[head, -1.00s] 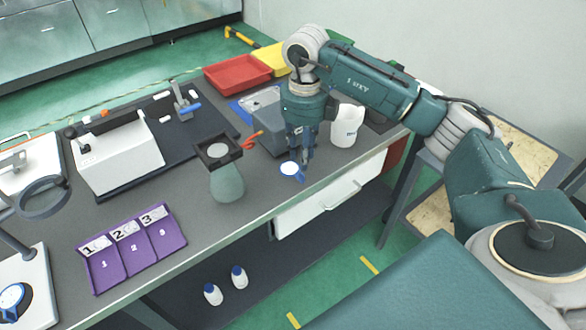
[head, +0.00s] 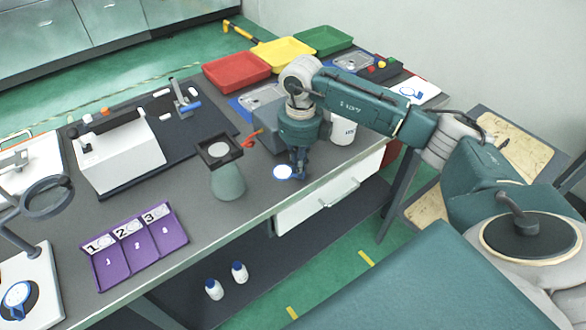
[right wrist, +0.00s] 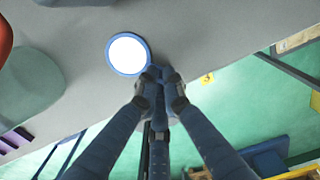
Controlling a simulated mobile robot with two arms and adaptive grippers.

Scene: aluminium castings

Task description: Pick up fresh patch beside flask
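The fresh patch (head: 283,172) is a white disc with a blue rim and a small blue tab, right of the flask near the table's front edge. It also shows in the right wrist view (right wrist: 128,54). My right gripper (head: 298,177) points down, its fingertips (right wrist: 162,76) closed together on the tab. I cannot tell whether the patch touches the table. The grey-green flask (head: 228,183) stands upright with a dark square frame (head: 218,150) on top, holding a pale disc. My left gripper is not in view.
A white cup (head: 343,130) and a grey box (head: 268,132) stand close behind my right gripper. A purple numbered tray (head: 136,262) lies at front left, and a magnifier (head: 45,190) stands further left. Red (head: 237,74), yellow (head: 283,52) and green (head: 324,40) trays line the back.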

